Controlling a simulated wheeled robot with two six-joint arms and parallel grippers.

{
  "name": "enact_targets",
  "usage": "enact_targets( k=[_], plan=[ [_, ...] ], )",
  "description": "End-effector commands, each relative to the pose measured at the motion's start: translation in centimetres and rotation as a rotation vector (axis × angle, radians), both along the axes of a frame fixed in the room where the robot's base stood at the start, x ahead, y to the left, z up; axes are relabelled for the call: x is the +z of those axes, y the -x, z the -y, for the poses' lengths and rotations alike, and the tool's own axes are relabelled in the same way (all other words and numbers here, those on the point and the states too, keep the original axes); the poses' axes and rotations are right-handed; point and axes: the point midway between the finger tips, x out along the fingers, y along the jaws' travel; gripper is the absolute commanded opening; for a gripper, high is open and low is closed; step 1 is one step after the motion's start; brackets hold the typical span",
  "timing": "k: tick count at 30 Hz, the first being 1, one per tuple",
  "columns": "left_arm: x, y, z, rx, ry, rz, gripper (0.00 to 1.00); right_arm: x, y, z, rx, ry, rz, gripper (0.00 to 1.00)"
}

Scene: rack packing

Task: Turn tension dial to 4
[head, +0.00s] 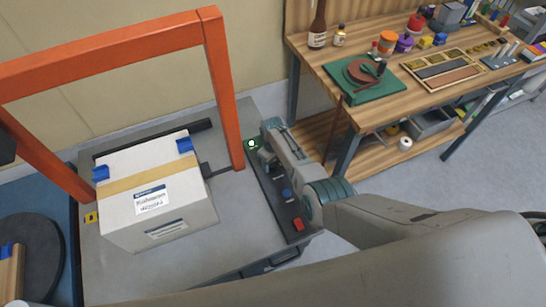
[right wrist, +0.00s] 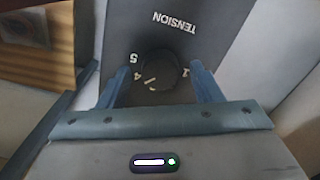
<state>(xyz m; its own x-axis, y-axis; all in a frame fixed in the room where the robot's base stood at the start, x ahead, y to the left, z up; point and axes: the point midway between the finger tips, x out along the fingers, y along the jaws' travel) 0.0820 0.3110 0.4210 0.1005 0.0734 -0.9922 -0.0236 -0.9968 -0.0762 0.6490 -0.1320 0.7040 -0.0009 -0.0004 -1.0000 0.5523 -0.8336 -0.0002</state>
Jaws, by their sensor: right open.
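The black round tension dial (right wrist: 158,71) sits on a dark panel under the word TENSION, which appears upside down in the right wrist view. The numbers 5, 4 and 1 show around it. A pale mark shows at its lower left, near the 4; its exact setting is hard to read. My right gripper (right wrist: 158,82) is open, with one blue finger on each side of the dial. I cannot tell whether they touch it. In the head view my right gripper (head: 264,163) is over the dark control panel (head: 267,188) and hides the dial. My left gripper is out of view.
An orange frame (head: 223,95) stands close to my right gripper, over a taped box (head: 155,205). A wooden workbench (head: 335,60) with tools is behind.

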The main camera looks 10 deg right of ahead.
Motion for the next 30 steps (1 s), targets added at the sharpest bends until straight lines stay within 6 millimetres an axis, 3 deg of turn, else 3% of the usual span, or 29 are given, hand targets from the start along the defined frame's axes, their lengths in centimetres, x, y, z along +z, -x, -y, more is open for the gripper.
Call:
enact_targets(
  k=[7,18,24,30],
  plan=[
    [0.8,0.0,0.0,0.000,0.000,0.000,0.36,3.0,0.0,0.0,-0.001,-0.001,0.004,0.59],
    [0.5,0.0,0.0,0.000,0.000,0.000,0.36,8.9,-0.1,-0.1,0.000,-0.001,0.003,0.59],
    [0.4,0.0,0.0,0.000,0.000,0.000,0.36,10.4,0.0,0.0,0.000,0.000,0.001,0.59],
    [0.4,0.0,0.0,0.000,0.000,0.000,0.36,10.6,0.0,0.0,0.000,0.001,-0.001,0.59]
  ],
)
